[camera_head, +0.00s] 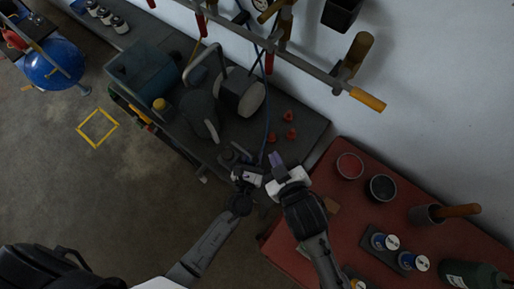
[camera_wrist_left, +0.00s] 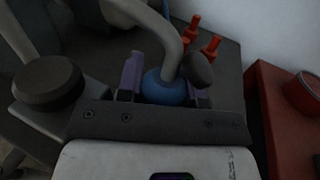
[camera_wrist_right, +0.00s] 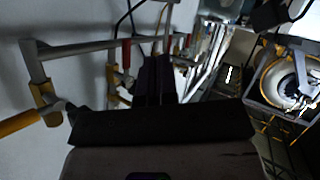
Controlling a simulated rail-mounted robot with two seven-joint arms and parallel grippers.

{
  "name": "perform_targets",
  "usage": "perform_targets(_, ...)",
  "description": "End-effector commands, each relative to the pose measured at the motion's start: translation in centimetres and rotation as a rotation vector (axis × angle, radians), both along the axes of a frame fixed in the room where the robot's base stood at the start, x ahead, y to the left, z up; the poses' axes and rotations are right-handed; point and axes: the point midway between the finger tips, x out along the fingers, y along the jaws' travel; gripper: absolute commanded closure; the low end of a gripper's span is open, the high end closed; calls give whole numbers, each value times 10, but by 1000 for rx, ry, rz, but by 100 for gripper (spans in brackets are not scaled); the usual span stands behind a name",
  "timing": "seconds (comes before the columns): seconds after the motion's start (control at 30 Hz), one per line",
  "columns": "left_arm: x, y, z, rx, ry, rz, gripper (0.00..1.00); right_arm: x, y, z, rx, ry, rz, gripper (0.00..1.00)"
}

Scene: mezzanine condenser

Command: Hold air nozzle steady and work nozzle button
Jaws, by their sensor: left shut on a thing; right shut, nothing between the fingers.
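The air nozzle shows in the left wrist view as a grey curved tube with a blue rounded part (camera_wrist_left: 165,88) and a dark round knob beside it. My left gripper (camera_wrist_left: 165,80) is shut on the nozzle, its purple fingers on either side of the blue part. In the head view my left gripper (camera_head: 241,172) is at the bench's front corner, and the nozzle is small and partly hidden there. My right gripper (camera_head: 277,160) is shut and empty, just right of the left one. Its closed fingers (camera_wrist_right: 156,80) point toward the wall pipes in the right wrist view. I cannot clearly make out the button.
The dark bench (camera_head: 300,150) holds grey machinery and several red fittings (camera_head: 288,125). A blue hose (camera_head: 268,110) hangs down toward the grippers. A wall pipe with yellow handles (camera_head: 368,99) runs above. A red table (camera_head: 345,215) with cans stands at right. Open floor lies left.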

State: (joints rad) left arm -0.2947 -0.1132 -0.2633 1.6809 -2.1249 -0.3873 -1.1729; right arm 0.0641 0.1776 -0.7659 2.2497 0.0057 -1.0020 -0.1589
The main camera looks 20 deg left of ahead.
Motion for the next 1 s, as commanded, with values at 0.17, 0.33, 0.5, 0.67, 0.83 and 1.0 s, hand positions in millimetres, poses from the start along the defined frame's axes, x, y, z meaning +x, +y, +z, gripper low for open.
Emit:
perform_targets(0.17, 0, 0, 0, 0, -1, 0, 96, 0, 1, -2, 0, 1, -1, 100)
perform_targets(0.33, 0, 0, 0, 0, -1, 0, 96, 1, 7, -13, 0, 5, 0, 100)
perform_targets(0.5, 0, 0, 0, 0, -1, 0, 96, 3, 17, -32, -1, 4, -1, 100)
perform_targets(0.67, 0, 0, 0, 0, -1, 0, 96, 5, 27, -48, -1, 5, -2, 100)
perform_targets(0.83, 0, 0, 0, 0, -1, 0, 96, 7, 35, -63, -1, 4, -2, 100)
perform_targets(1.0, 0, 0, 0, 0, -1, 0, 96, 8, 40, -72, 1, 3, -2, 100)
